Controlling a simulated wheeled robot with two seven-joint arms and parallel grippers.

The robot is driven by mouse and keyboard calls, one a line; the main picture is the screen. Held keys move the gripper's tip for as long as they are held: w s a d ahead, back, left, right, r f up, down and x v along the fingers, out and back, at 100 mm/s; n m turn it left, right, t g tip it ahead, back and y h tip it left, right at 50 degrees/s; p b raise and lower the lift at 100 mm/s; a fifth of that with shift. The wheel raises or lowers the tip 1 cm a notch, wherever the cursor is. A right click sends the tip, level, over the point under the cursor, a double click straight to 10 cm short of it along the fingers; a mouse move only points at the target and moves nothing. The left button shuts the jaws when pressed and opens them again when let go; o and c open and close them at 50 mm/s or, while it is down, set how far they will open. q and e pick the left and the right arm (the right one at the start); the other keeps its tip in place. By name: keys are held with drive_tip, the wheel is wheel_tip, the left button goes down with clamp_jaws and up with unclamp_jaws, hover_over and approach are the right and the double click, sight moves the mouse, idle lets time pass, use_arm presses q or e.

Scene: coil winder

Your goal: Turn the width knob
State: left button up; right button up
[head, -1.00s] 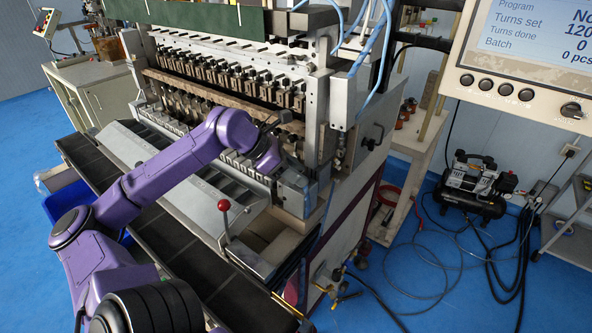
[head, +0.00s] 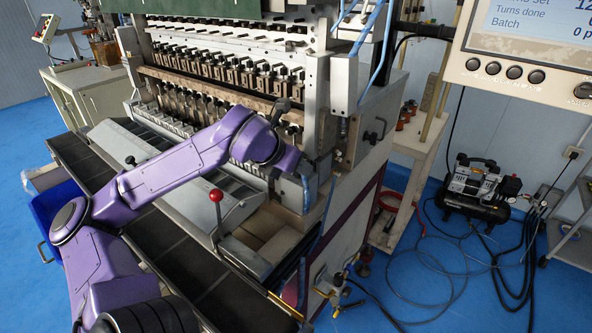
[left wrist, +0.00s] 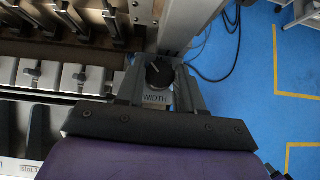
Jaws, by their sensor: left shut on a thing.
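The width knob (left wrist: 159,73) is a round black knob with a pale pointer line, above a plate marked WIDTH (left wrist: 156,98) in the left wrist view. My left gripper (left wrist: 158,70) has a grey finger on each side of the knob and is shut on it. In the head view my left gripper (head: 306,168) reaches the right end of the coil winder (head: 340,170). The knob is hidden there behind my purple arm and gripper. My right gripper is in neither view.
A lever with a red ball (head: 216,195) stands in front of the winder, below my left forearm. A control panel with a screen (head: 530,45) hangs at the upper right. An air compressor (head: 478,185) with hoses stands on the blue floor to the right.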

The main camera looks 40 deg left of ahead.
use_arm(q)
drive_tip(key=shift+n+y, duration=0.4)
drive_tip(key=shift+n, duration=0.1)
drive_tip(key=o, duration=1)
drive_tip(key=shift+o, duration=0.2)
drive_tip(key=b+v, duration=0.2)
drive_tip(key=v, duration=0.8)
drive_tip(key=shift+d+r, duration=0.15)
drive_tip(key=shift+r, duration=0.05)
drive_tip(key=shift+s, duration=0.15)
